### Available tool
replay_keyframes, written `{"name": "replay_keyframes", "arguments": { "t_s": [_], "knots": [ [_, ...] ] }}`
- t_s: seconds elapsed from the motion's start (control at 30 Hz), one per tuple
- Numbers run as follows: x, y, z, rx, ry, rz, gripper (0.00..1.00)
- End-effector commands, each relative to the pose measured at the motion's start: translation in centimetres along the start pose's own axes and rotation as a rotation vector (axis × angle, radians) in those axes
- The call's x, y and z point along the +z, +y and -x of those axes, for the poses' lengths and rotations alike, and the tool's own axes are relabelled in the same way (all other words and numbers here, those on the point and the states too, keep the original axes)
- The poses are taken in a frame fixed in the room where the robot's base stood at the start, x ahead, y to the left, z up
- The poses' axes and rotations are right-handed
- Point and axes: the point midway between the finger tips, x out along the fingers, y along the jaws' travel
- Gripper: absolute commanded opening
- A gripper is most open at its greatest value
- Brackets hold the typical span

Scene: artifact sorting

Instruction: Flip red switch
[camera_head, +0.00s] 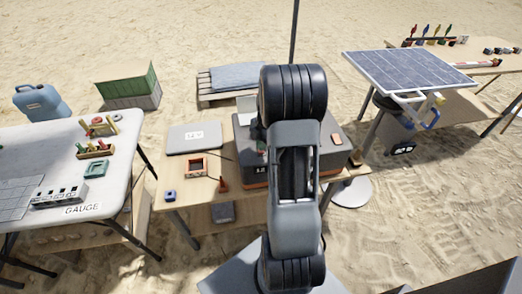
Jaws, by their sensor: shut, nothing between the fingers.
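I cannot make out a red switch for certain. A dark grey case (333,160) with an orange lower edge and a "12" label stands on the middle wooden table (190,215). My arm covers the middle of the case, so anything there is hidden. A small orange-red upright piece (223,185) stands on the table just left of the case; it is too small to tell what it is. My gripper does not show; my arm rises through the centre of the picture and reaches over the case.
A white table (30,150) stands at left. A solar panel (408,75) is at right. Open sand lies between tables.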

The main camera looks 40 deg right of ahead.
Motion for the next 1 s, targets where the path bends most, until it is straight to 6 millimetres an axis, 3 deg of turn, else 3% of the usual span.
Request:
{"name": "replay_keyframes", "arguments": {
  "t_s": [1.0],
  "knots": [
    [0.2,0.0,-1.6,0.0,0.0,0.0,0.0]
  ]
}}
